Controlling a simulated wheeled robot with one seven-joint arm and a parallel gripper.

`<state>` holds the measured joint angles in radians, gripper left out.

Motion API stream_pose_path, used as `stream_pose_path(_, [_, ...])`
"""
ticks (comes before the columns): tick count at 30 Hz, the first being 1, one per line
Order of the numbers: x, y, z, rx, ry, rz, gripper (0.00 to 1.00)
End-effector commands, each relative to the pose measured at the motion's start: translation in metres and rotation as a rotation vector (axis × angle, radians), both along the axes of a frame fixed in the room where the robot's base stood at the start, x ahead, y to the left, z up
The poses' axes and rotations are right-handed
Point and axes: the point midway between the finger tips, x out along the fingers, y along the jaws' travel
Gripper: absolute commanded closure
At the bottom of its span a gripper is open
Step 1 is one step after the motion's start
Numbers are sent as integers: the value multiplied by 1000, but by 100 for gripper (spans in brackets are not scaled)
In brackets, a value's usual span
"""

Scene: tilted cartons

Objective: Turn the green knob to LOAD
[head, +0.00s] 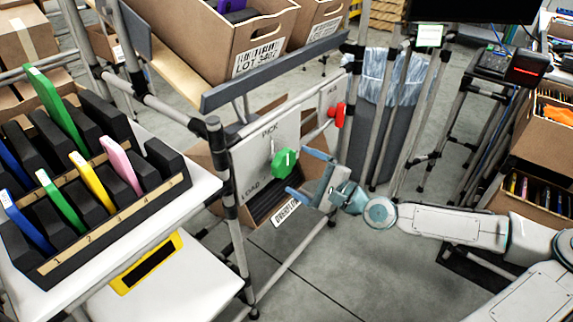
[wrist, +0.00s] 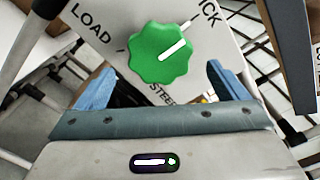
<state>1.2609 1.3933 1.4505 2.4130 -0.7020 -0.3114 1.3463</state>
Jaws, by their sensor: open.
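The green knob (head: 285,162) is a lobed dial on the pale panel (head: 262,150), with PICK printed above it and LOAD at lower left in the head view. In the wrist view the knob (wrist: 160,55) shows a white line pointing to the upper right, on the PICK side and away from LOAD at the upper left. My gripper (head: 305,176) is open and empty, just right of the knob and facing the panel. Its blue fingertips (wrist: 161,84) lie wide apart, left and right below the knob. I see no contact with it.
A red knob (head: 337,112) sits on the same frame to the upper right. A cardboard carton (head: 238,42) rests on a tilted shelf above. Metal posts stand beside the panel. A rack (head: 110,222) of coloured slabs is at left. Grey floor is clear below my arm.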

Motion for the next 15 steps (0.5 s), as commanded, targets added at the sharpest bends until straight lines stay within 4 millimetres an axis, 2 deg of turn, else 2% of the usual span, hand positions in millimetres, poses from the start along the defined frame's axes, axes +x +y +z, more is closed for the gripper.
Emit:
stream_pose_path(6, [18,25,-1,-3,-2,3,7])
stream_pose_path(15, [33,43,0,0,0,0,7])
